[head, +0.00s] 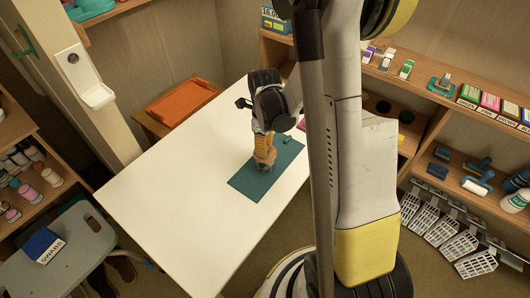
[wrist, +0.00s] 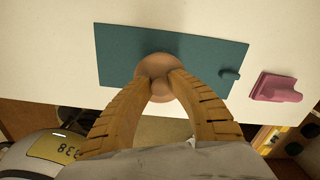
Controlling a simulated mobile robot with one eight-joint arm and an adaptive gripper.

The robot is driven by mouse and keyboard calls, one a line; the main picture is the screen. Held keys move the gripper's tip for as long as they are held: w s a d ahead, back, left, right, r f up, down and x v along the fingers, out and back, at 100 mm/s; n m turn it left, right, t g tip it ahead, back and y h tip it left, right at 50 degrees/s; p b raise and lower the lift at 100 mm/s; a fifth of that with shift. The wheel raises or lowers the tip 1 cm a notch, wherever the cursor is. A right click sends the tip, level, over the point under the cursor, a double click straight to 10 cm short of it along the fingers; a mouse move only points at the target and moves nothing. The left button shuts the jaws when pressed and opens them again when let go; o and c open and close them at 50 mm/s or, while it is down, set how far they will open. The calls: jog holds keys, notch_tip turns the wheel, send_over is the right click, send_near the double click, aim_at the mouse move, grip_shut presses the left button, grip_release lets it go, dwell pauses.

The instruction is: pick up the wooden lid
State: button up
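The wooden lid (wrist: 158,61) is a round, pinkish-brown piece over the teal mat (wrist: 115,55) in the wrist view. My gripper (wrist: 161,80) has its two yellow, ridged fingers drawn together, with the tips against both sides of a small round middle part of the lid. The fingers hide part of the lid. In the head view, my gripper (head: 264,158) points down at the teal mat (head: 243,183), and the lid is mostly hidden beneath the fingers. I cannot tell whether the lid rests on the mat or is slightly raised.
The mat lies on a white table (head: 165,205). A small teal piece (wrist: 229,74) is on the mat's right side, and a pink block (wrist: 277,88) sits to its right. An orange tray (head: 184,101) stands beyond the table. The table's left part is clear.

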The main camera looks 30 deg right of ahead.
grip_shut()
jog(key=shift+r, duration=0.45)
notch_tip(320, 180, up, 4)
jog(key=p, duration=0.2)
jog(key=shift+d+p, duration=0.1)
jog(key=shift+p, duration=0.25)
jog(key=s+d+r+p, duration=0.3)
jog(key=d+r, duration=0.3)
jog(key=d, duration=0.5)
jog(key=shift+w+r+p, duration=0.1)
jog(key=shift+r+p, duration=0.1)
jog(key=shift+p, duration=0.15)
jog(key=shift+r+p, duration=1.65)
jog(key=shift+r, duration=0.75)
